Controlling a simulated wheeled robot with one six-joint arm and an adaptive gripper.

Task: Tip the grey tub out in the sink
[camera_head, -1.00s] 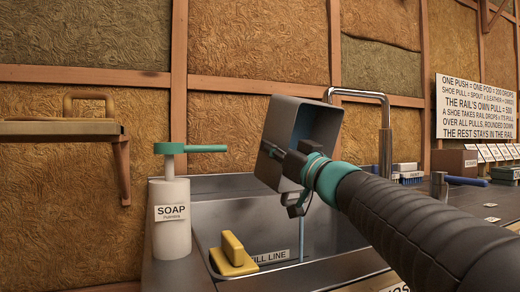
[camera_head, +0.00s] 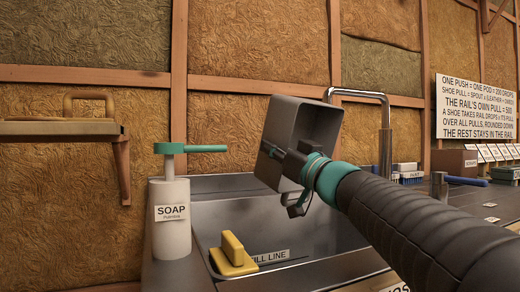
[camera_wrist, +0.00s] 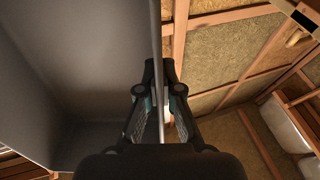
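The grey tub (camera_head: 282,122) is held tilted in the air above the sink (camera_head: 330,232), its open side turned to the right and down in the head view. My gripper (camera_head: 292,162) is shut on the tub's wall; in the wrist view the fingers (camera_wrist: 158,95) clamp both sides of its thin edge. The tub (camera_wrist: 80,70) fills the left of that view, and the part of its inside that shows looks bare. No stream falls from it. The sink's floor is mostly hidden by its front rim and my arm.
A yellow block with a grip (camera_head: 232,256) is in the sink beside the fill line label (camera_head: 270,256). A soap bottle (camera_head: 171,217) with a green pump stands at the sink's left. A chrome tap (camera_head: 386,140) rises behind. A wooden shelf (camera_head: 60,127) juts from the left wall.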

